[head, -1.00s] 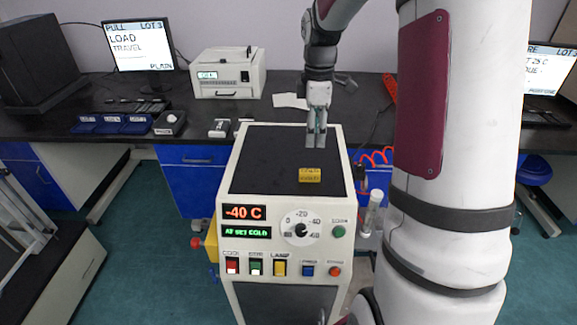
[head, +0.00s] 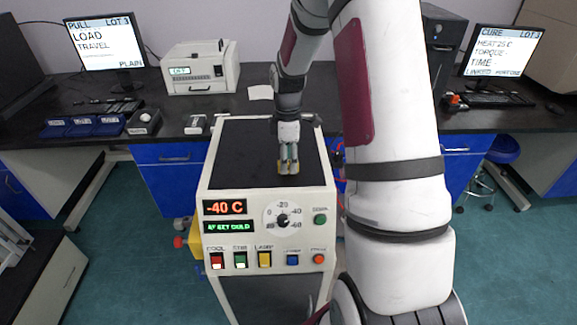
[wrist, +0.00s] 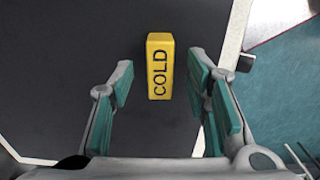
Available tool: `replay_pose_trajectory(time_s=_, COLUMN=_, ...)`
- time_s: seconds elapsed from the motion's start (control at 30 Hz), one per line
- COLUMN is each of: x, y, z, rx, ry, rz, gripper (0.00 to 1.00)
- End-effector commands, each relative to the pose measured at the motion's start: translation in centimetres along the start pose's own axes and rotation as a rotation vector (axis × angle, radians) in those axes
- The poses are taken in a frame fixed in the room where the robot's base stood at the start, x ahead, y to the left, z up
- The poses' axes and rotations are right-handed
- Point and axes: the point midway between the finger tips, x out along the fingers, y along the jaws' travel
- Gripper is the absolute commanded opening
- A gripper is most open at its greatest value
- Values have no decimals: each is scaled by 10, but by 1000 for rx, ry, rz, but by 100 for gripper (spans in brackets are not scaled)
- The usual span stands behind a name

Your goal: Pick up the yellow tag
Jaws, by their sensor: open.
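The yellow tag (wrist: 160,66) is a small block with "COLD" in dark letters. In the wrist view it lies on the dark top of the white instrument, between and a little beyond my fingertips, with a gap on both sides. In the head view the tag (head: 283,168) is partly hidden behind my gripper (head: 289,172), which points down at it. In the wrist view my gripper (wrist: 163,85) is open and empty, with green pads on its fingers.
The instrument (head: 262,215) has a front panel reading "-40 C", a dial and several buttons. The rest of its dark top (head: 240,150) is clear. Behind it, a black bench (head: 365,118) holds two monitors, a white device (head: 200,72) and blue trays (head: 85,125).

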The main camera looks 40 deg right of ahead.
Motion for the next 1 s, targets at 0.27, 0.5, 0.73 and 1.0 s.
replay_pose_trajectory(time_s=0.27, x=17, y=0, z=1, rx=1, ry=0, rz=2, gripper=43)
replay_pose_trajectory(time_s=0.5, x=17, y=0, z=1, rx=1, ry=0, rz=2, gripper=21)
replay_pose_trajectory(time_s=0.73, x=17, y=0, z=1, rx=1, ry=0, rz=1, gripper=0)
replay_pose_trajectory(time_s=1.0, x=15, y=0, z=1, rx=1, ry=0, rz=2, gripper=0)
